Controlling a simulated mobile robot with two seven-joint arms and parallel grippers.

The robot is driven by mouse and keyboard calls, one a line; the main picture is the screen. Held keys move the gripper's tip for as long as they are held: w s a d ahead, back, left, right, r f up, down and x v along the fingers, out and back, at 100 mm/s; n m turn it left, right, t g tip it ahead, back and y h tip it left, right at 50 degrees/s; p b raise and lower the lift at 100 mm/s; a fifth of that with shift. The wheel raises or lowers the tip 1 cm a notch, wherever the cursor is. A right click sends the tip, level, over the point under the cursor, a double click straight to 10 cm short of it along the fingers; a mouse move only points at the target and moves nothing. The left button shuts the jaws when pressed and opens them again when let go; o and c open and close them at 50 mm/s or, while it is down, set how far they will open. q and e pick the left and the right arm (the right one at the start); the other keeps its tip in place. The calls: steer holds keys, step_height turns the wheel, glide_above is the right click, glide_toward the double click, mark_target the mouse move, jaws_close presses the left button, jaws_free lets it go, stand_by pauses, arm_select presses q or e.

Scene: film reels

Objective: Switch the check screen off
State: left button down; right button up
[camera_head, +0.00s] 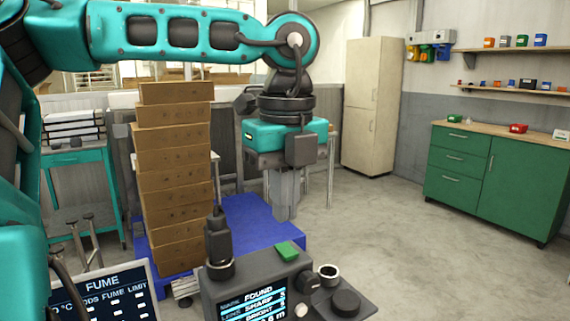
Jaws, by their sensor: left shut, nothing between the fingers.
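A dark device (218,284) at the bottom centre has a lit screen (262,300) reading FOUND, SHARP and BRIGHT, which looks like the check screen. A green block-like button (287,251) sits on its top edge. A round dial (306,282) is on its right side. My left gripper (285,212) hangs pointing down, shut and empty, above the green button in the picture and apart from it. How far beyond the device it is, I cannot tell. The lower part of the device is cut off by the frame. My right gripper is not in view.
A second lit screen headed FUME (104,285) stands at the lower left. A black stubby cylinder (218,240) rises behind the device's left corner. A black knob (346,302) and small ring (329,272) are at its right. Stacked brown boxes (175,180) stand on a blue pallet (245,222).

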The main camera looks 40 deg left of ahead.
mark_target(284, 244)
arm_select(q)
step_height(284, 244, down, 3)
steer(key=shift+a+f, duration=0.1)
steer(key=shift+f, duration=0.3)
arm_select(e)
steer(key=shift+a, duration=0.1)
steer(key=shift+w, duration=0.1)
